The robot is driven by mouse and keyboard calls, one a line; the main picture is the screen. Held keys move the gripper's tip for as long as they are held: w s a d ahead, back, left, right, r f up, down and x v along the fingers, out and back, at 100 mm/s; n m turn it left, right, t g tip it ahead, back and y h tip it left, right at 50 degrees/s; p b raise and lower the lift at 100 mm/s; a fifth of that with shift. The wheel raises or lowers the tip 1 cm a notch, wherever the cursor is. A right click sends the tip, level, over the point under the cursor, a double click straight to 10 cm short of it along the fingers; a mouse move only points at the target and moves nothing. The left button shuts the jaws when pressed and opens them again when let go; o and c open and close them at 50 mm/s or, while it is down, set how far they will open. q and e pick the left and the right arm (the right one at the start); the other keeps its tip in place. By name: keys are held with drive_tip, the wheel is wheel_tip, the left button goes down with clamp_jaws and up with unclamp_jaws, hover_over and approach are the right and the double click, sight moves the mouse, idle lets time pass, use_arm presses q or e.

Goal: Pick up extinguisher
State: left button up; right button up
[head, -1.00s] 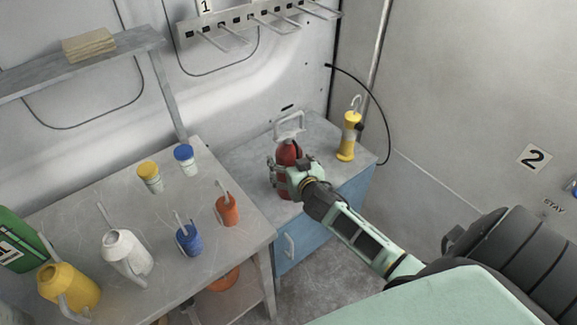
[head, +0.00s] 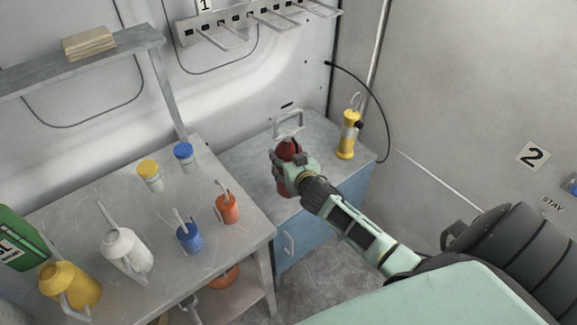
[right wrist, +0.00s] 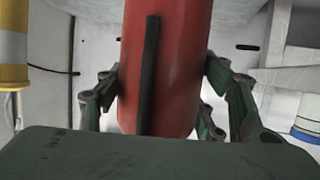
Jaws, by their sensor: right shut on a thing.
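A red extinguisher (head: 287,151) stands upright on the blue cabinet's grey top in the head view, partly hidden by my right gripper. My right gripper (head: 282,167) is around its body, with the arm coming in from the lower right. In the right wrist view the red cylinder (right wrist: 170,65) with a black strip or hose down it fills the middle. The right gripper's fingers (right wrist: 165,95) press on it from both sides. Whether its base touches the cabinet top is hidden. My left gripper is not in view.
A yellow lamp (head: 348,135) stands right of the extinguisher near a black cable. A metal handle or bracket (head: 289,122) is behind. The workbench (head: 150,215) at left holds several cans and jugs, including an orange can (head: 227,208). Floor space is open in front of the cabinet (head: 325,220).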

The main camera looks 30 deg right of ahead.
clamp_jaws()
drive_tip(key=shift+w+d+r, duration=0.1)
drive_tip(key=shift+w+r, duration=0.1)
drive_tip(key=shift+r, duration=0.05)
